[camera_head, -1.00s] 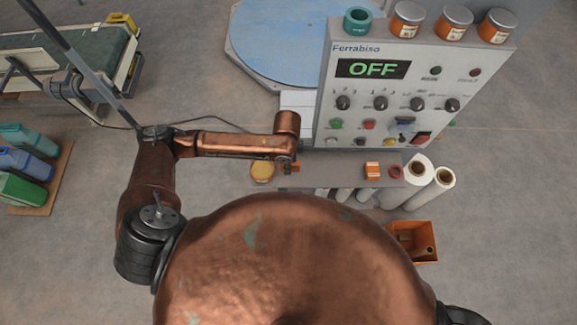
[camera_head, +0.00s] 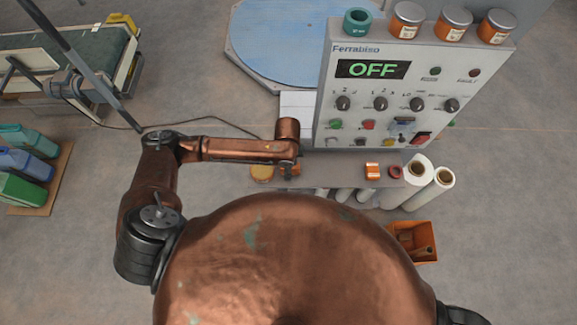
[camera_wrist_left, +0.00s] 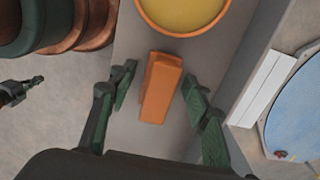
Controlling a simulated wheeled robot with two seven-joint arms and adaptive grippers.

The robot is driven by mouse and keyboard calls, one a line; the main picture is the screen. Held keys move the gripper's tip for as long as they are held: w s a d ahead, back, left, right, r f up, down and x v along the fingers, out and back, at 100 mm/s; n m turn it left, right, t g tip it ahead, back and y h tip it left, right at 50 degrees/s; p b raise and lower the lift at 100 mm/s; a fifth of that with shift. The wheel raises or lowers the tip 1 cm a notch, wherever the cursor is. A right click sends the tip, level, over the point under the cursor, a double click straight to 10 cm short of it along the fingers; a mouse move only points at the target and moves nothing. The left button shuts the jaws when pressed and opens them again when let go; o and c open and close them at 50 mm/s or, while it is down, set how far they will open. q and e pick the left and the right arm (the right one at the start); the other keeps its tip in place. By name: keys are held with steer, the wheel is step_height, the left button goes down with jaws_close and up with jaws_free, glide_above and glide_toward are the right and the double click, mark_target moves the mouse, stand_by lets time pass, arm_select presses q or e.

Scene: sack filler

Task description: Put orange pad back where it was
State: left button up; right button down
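An orange pad (camera_wrist_left: 161,88), block-shaped, lies on the grey shelf (camera_wrist_left: 130,33) in the left wrist view. My left gripper (camera_wrist_left: 158,76) is open, with one dark green finger on each side of the pad; small gaps show between the fingers and the pad. In the head view my left gripper (camera_head: 289,169) is over the left part of the shelf, and the arm mostly hides the pad there. A second orange block (camera_head: 372,171) with a pale band sits further right on the shelf.
A round yellow-topped container (camera_head: 262,173) stands close beside the left gripper. A red ring-shaped item (camera_head: 396,172) is at the shelf's right. The control panel (camera_head: 388,100) reading OFF rises behind the shelf. White rolls (camera_head: 420,180) and an orange bin (camera_head: 413,243) stand right.

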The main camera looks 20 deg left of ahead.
arm_select(q)
step_height(320, 180, up, 12)
steer(key=shift+r, duration=0.15)
stand_by(0.6)
stand_by(0.4)
